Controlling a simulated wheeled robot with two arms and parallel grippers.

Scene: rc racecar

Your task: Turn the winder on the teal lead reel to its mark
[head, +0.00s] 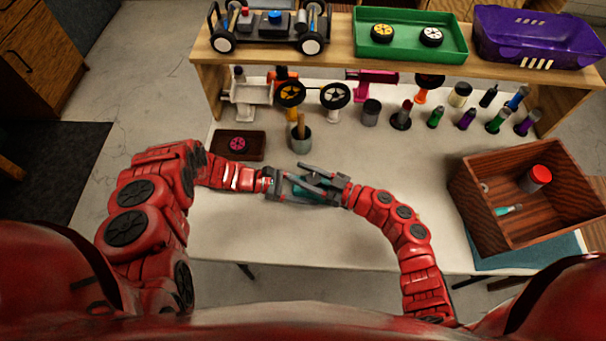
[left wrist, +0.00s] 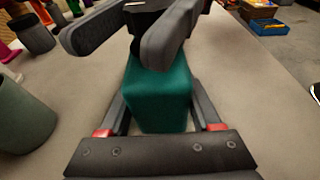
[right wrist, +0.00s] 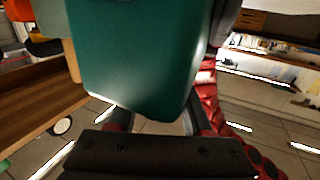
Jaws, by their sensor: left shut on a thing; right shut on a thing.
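The teal lead reel (head: 312,187) is held above the white table between my two grippers. In the left wrist view its teal body (left wrist: 160,92) sits between the fingers of my left gripper (head: 275,184), which is shut on it. My right gripper (head: 328,186) comes from the other side and is shut; its grey fingers straddle a dark part at the reel's far end, apparently the winder (left wrist: 150,14). In the right wrist view the teal body (right wrist: 140,55) fills the upper middle and hides the fingertips. The winder's mark is not visible.
A dark tray with a pink wheel (head: 238,144) and a grey cup (head: 300,137) stand behind my grippers. A wooden box (head: 475,205) is at right. A shelf (head: 350,58) with a car chassis, green tray and purple box spans the back. The front table is clear.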

